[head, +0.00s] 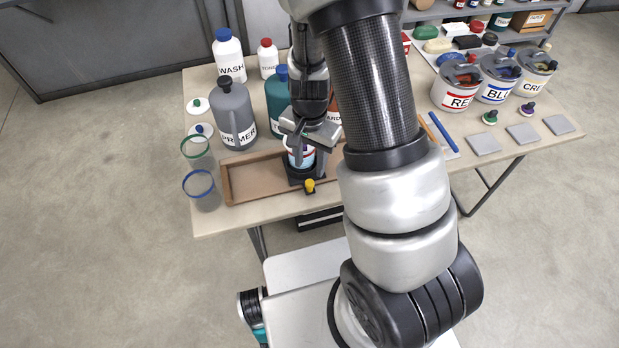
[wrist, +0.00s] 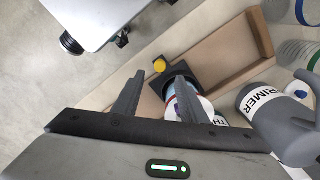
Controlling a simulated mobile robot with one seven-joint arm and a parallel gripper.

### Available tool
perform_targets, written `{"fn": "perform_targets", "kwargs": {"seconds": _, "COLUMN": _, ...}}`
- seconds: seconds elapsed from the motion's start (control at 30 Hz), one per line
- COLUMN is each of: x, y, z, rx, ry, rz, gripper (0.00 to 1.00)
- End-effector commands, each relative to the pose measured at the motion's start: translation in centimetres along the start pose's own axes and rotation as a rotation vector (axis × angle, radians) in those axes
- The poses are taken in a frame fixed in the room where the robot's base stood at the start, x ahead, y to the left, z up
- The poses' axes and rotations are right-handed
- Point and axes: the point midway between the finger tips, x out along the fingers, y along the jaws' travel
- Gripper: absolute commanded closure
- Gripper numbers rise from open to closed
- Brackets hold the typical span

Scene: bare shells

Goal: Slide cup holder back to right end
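The black cup holder (head: 298,177) sits in a shallow wooden tray (head: 246,182), with bare tray floor to its left. The tray's right end is hidden behind my arm. A white and blue cup (head: 297,158) stands in the holder, and a yellow knob (head: 310,186) is on its front. My gripper (head: 306,142) is over the cup and partly hides it. In the wrist view my gripper's (wrist: 160,72) two fingers are apart, with the yellow knob (wrist: 159,65) and part of the holder (wrist: 180,74) showing between and beyond them. I cannot tell whether they touch anything.
A grey PRIMER jug (head: 234,118) and a teal bottle (head: 279,100) stand close behind the tray. Blue-rimmed (head: 203,190) and green-rimmed (head: 198,152) clear cups stand left of it. Paint cans, including a red-labelled one (head: 458,92), are far right.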

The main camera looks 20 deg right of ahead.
Motion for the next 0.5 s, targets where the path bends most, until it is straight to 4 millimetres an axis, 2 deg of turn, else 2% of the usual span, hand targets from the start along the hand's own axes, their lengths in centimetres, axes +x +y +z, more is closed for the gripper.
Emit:
{"fn": "perform_targets", "kwargs": {"seconds": 0.03, "x": 1.4, "y": 0.1, "z": 0.1, "rx": 0.0, "ry": -0.003, "rz": 0.003, "gripper": 0.61}}
{"fn": "perform_targets", "kwargs": {"seconds": 0.2, "x": 4.7, "y": 0.1, "z": 0.0, "rx": 0.001, "ry": -0.002, "rz": 0.002, "gripper": 0.61}}
{"fn": "perform_targets", "kwargs": {"seconds": 0.33, "x": 6.4, "y": 0.0, "z": 0.0, "rx": -0.001, "ry": -0.002, "rz": 0.001, "gripper": 0.61}}
{"fn": "perform_targets", "kwargs": {"seconds": 0.5, "x": 7.5, "y": 0.0, "z": 0.0, "rx": -0.001, "ry": -0.001, "rz": -0.001, "gripper": 0.61}}
